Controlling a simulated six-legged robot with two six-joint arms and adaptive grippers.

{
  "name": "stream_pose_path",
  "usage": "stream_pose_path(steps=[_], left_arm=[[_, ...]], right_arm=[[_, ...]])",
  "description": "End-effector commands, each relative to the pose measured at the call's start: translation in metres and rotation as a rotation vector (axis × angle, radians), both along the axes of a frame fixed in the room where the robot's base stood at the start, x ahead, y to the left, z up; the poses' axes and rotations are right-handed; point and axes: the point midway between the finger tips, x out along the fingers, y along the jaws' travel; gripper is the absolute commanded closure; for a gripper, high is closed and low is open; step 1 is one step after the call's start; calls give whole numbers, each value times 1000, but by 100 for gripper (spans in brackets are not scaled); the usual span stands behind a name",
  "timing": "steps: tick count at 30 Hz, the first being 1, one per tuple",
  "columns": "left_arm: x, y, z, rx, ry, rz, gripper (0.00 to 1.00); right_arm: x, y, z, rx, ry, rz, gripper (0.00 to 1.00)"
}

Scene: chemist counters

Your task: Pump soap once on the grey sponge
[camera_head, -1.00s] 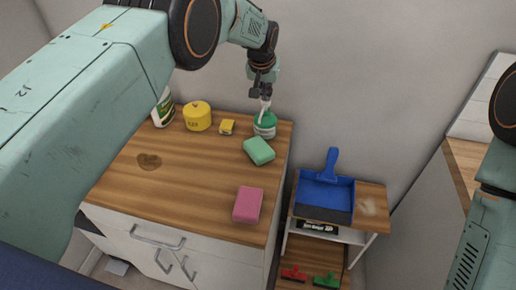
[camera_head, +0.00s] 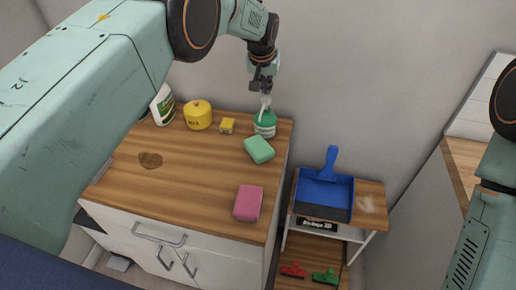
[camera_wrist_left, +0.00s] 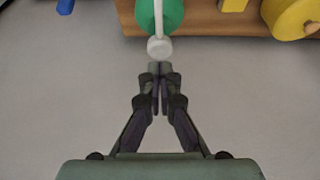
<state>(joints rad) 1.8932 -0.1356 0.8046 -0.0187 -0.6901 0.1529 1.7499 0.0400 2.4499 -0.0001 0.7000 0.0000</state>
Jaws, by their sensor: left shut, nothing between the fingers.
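A soap bottle with a green top (camera_head: 265,122) and white pump spout stands at the back right corner of the wooden counter. My left gripper (camera_head: 266,97) is shut and empty, just above the pump. In the left wrist view the shut fingertips (camera_wrist_left: 160,70) are very close to the end of the white spout (camera_wrist_left: 159,47); I cannot tell whether they touch. A green sponge (camera_head: 259,150) lies in front of the bottle, and a pink sponge (camera_head: 248,203) nearer the front edge. No sponge looks grey. My right gripper is out of view.
A yellow tin (camera_head: 198,115), a small yellow block (camera_head: 227,126) and a white-green bottle (camera_head: 162,105) stand along the back of the counter (camera_head: 190,185). A blue dustpan (camera_head: 324,190) lies on the lower stand at right. The wall is close behind.

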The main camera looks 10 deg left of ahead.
Motion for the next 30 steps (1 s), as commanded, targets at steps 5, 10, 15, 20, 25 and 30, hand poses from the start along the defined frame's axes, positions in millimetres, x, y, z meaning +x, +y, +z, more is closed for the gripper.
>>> stream_pose_path(steps=[5,10,15,20,25,30], left_arm=[[0,0,18,0,-1,0,100],[0,0,33,0,-1,0,100],[0,0,48,0,-1,0,100],[0,0,59,0,-1,0,100],[0,0,58,0,0,0,100],[0,0,57,0,0,0,100]], right_arm=[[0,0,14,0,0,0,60],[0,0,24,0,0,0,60],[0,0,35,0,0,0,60],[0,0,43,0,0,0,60],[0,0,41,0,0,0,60],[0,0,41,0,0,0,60]])
